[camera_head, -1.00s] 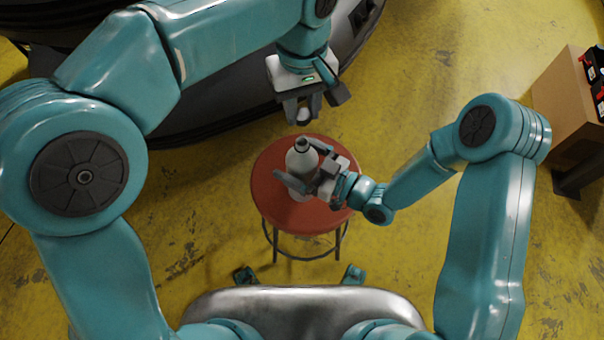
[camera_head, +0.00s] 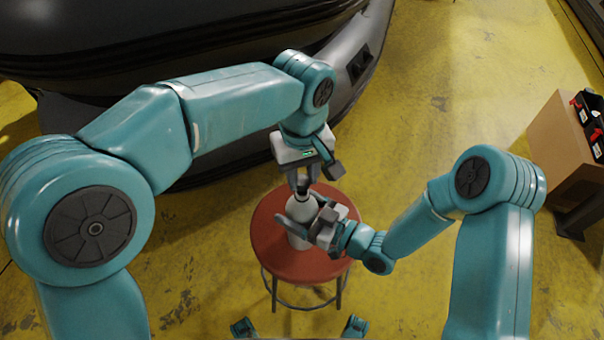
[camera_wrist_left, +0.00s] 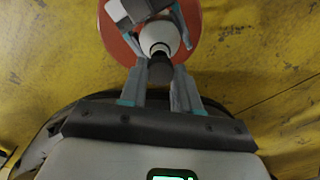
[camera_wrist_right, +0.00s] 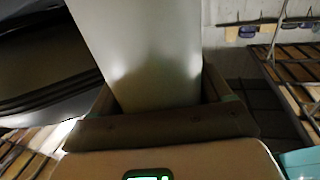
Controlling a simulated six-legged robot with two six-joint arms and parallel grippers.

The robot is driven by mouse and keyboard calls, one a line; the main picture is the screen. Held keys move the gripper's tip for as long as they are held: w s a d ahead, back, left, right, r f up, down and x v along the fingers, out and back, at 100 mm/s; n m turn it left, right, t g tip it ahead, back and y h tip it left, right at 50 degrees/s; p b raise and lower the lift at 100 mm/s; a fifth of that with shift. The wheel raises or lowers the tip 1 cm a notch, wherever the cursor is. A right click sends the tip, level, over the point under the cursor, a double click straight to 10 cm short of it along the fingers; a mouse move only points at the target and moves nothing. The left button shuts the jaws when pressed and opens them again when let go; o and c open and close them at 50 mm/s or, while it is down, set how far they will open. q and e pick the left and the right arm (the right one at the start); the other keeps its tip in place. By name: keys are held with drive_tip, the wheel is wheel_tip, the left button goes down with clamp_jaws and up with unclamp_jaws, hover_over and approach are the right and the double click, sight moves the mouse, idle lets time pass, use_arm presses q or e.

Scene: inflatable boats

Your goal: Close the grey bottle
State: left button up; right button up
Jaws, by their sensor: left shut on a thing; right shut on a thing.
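The pale grey bottle (camera_head: 302,208) stands upright on the round red stool (camera_head: 268,238). My right gripper (camera_head: 309,218) is shut around its body from the right. In the right wrist view the bottle (camera_wrist_right: 145,55) fills the space between the fingers. My left gripper (camera_head: 304,187) points down directly over the bottle's top. In the left wrist view it is shut on a small dark cap (camera_wrist_left: 160,72), in line with the bottle's mouth (camera_wrist_left: 160,48). Whether the cap touches the neck cannot be told; the fingers partly hide the neck in the head view.
A large dark inflatable boat (camera_head: 130,45) lies behind the stool. A cardboard box (camera_head: 556,138) with black batteries (camera_head: 588,115) on it stands at the right. Yellow floor (camera_head: 440,105) is clear between the stool and box.

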sight(302, 208)
use_arm(q)
drive_tip(key=shift+f, duration=0.25)
idle(0.3)
drive_tip(key=shift+f, duration=0.9)
drive_tip(key=shift+f, duration=0.55)
